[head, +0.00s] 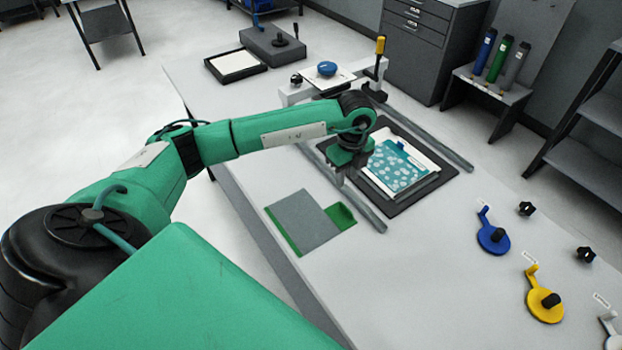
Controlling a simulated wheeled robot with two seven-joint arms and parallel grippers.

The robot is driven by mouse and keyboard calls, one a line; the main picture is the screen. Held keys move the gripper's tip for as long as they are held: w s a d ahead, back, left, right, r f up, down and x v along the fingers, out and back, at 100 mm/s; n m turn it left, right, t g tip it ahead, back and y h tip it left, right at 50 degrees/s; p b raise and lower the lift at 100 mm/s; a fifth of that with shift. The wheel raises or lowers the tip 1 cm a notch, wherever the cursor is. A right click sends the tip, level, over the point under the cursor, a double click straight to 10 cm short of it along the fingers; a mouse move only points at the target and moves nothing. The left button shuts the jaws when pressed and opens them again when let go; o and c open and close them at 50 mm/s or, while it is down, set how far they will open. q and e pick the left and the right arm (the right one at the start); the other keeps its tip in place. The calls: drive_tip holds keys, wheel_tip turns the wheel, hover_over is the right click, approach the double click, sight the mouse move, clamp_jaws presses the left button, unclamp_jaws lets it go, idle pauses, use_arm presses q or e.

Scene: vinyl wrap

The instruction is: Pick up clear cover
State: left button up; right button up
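A teal panel with pale spots (397,168) lies in a dark square tray (408,205) on the white table. A pale, possibly see-through border shows around the panel. I cannot tell for certain whether this is the clear cover. My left gripper (341,181) points down at the left edge of the tray, beside the panel. Its fingers are small and partly hidden by the wrist, so I cannot tell whether they are open or touch anything. My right gripper is out of view.
A grey-and-green pad (300,221) lies in front of the tray. Metal rails flank the tray, with a bridge carrying a blue knob (327,68) behind. Blue (493,238) and yellow (544,304) handled tools lie at right. The table between them is clear.

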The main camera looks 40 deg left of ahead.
use_arm(q)
drive_tip(key=p, duration=0.2)
hover_over(344, 205)
wheel_tip(344, 205, down, 7)
drive_tip(key=shift+s+r, duration=0.1)
drive_tip(key=shift+r, duration=0.1)
drive_tip(key=shift+f+p, duration=0.3)
drive_tip(key=shift+f, duration=0.15)
wheel_tip(344, 205, down, 3)
drive_tip(key=shift+f+p, duration=0.2)
drive_tip(key=shift+p, duration=0.7)
drive_tip(key=shift+f, duration=0.6)
drive_tip(key=c, duration=0.7)
clamp_jaws()
